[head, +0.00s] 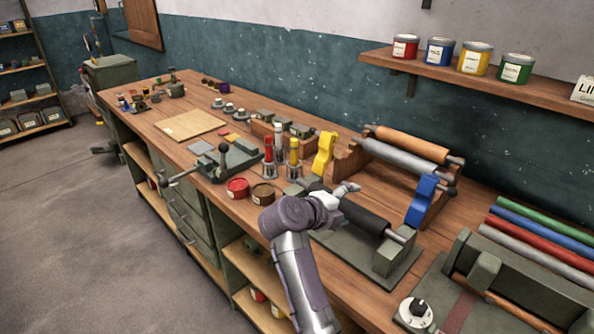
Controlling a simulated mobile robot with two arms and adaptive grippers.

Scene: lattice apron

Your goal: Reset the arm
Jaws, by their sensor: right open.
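My right arm reaches in from the bottom of the head view. Its gripper (347,188) is over the workbench (225,193), above the dark roller (352,211) of a small press. The jaws are small in the picture, but they look open and hold nothing that I can see. I cannot tell whether the gripper touches the roller. My left gripper is not in view.
A rack with an orange roller (412,144) and a grey roller (400,160) stands behind the gripper. A yellow piece (323,155) and a blue piece (421,199) stand nearby. Red (237,188) and brown (263,194) tins sit to the left. A wooden board (190,125) lies farther back.

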